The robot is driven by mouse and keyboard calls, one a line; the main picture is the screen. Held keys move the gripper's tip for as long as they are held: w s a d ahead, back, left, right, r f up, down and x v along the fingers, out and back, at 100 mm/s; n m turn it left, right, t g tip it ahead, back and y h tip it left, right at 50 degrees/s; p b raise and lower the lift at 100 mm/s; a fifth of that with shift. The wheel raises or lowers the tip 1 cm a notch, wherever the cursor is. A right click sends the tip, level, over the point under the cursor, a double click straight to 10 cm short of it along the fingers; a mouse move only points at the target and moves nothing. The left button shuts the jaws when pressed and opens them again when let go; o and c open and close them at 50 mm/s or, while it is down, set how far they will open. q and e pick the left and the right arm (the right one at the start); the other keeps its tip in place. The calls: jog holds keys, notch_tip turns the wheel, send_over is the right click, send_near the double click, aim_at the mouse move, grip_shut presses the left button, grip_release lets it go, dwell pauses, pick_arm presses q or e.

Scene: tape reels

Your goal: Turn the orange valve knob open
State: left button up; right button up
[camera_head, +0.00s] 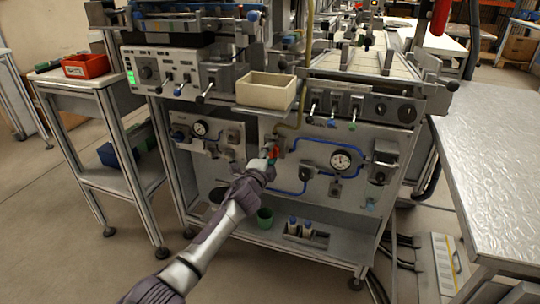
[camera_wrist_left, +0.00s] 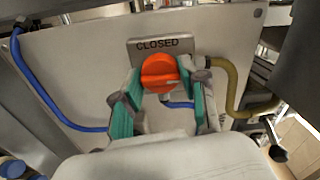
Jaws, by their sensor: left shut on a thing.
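The orange valve knob (camera_wrist_left: 160,72) shows in the left wrist view, in front of a grey panel and just below a plate (camera_wrist_left: 162,44) reading "CLOSED". A small red-orange part of the knob (camera_head: 274,152) shows in the head view. My left gripper (camera_wrist_left: 161,92) has one green-padded finger on each side of the knob and is shut on it. In the head view my left gripper (camera_head: 268,160) reaches the panel from below, and its arm hides part of the panel. My right gripper is not in view.
Blue tubing (camera_wrist_left: 52,103) runs left of the knob and a yellow hose (camera_wrist_left: 232,95) runs right. A cream bin (camera_head: 266,91) sits above the knob. A round gauge (camera_head: 341,160) is to the right. A green cup (camera_head: 265,217) stands on the lower shelf.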

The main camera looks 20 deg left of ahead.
pick_arm(q)
jog(key=o, duration=1.1)
jog(key=shift+o, duration=0.2)
jog(key=shift+s, duration=0.1)
jog(key=s, duration=1.2)
jog(key=shift+a, duration=0.2)
jog(key=shift+f, duration=0.15)
